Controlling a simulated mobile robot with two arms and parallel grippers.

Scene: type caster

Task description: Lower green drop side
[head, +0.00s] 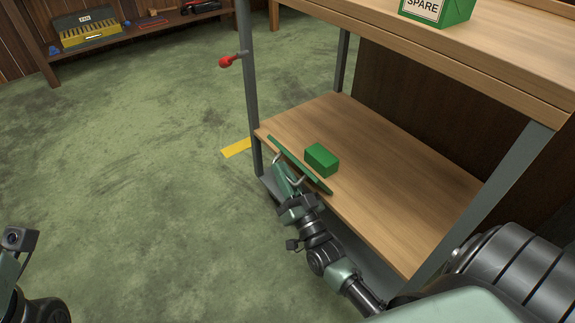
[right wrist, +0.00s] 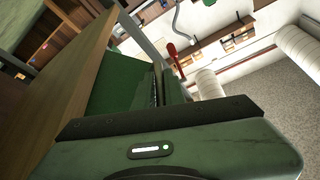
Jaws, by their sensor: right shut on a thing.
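The green drop side (head: 318,184) is a long, narrow panel at the front edge of the lower wooden shelf, in the head view. My right gripper (head: 290,180) is at the panel's outer face and is shut on it; the exact contact is partly hidden by the gripper. A thin pale bar shows beside the fingers. In the right wrist view a green surface (right wrist: 118,85) lies just beyond the gripper body, and the fingertips are not clear. Part of my left arm shows at the lower left of the head view, without its fingers.
A green block (head: 322,160) sits on the lower shelf (head: 385,190) just behind the panel. A green SPARE box (head: 436,10) stands on top. The floor (head: 130,180) at left is clear, with a yellow strip (head: 237,148).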

